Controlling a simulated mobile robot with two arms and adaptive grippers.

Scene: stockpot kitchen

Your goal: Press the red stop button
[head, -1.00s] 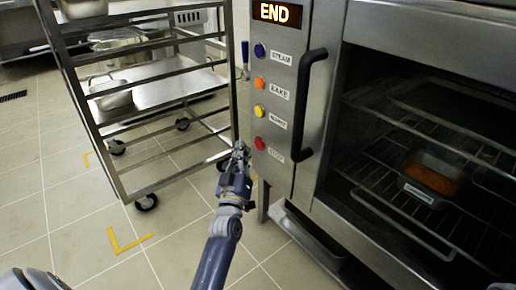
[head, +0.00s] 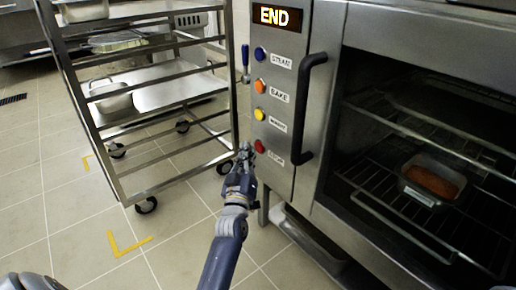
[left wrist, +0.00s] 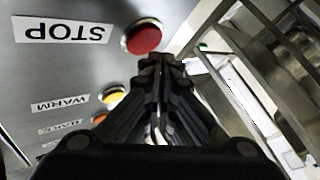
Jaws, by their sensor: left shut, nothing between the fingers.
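The red stop button (head: 260,146) is the lowest of a column of buttons on the oven's front panel, beside a label that reads STOP. In the left wrist view the red button (left wrist: 143,37) shows large, just beyond my fingertips. My left gripper (head: 245,150) is shut and empty. Its tips are just left of the red button in the head view. In the left wrist view the gripper (left wrist: 161,62) points toward the panel with its tips close below the button. I cannot tell whether they touch it. My right gripper is not in view.
Blue, orange and yellow buttons (head: 260,114) sit above the red one. A black door handle (head: 309,108) stands out to the right. The display (head: 277,16) reads END. The oven holds a filled pan (head: 433,180) on a rack. A metal trolley (head: 140,105) stands at the left.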

